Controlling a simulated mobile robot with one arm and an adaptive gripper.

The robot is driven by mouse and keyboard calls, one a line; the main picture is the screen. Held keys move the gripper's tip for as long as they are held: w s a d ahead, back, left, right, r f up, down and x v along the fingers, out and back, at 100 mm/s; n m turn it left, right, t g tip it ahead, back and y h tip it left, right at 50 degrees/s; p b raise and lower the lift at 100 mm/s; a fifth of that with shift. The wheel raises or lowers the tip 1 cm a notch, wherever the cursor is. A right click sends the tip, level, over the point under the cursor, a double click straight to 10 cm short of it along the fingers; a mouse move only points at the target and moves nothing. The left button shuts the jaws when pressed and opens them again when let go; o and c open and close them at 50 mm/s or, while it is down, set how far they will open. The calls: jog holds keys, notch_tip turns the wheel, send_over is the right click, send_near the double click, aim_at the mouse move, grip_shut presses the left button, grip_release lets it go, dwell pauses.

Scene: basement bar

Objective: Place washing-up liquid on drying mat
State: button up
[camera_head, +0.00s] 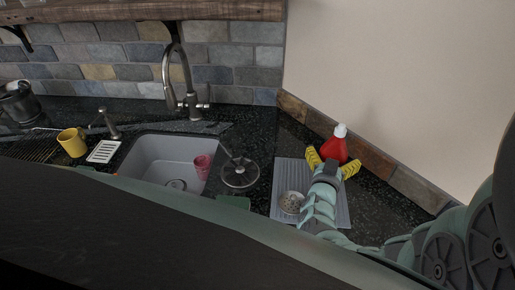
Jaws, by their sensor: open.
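The washing-up liquid is a red bottle (334,148) with a white cap. It stands upright on the dark counter, at or just behind the far right corner of the drying mat. The drying mat (283,181) is a grey ribbed sheet on the counter, right of the sink. My gripper (332,159) has yellow fingers spread open on either side of the bottle's lower front. The gripper and wrist hide the bottle's base and part of the mat, so I cannot tell whether the fingers touch the bottle.
A bowl (291,202) with a speckled inside sits on the mat's near left part. Left are a round metal object (239,173), the sink (160,156) with a pink cup (203,166), the tall faucet (183,80) and a yellow mug (72,142). A wall closes the right side.

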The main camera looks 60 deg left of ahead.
jog(key=shift+r, duration=0.2)
jog(key=b+v, duration=0.3)
jog(key=v, duration=0.9)
jog(key=shift+f, duration=0.1)
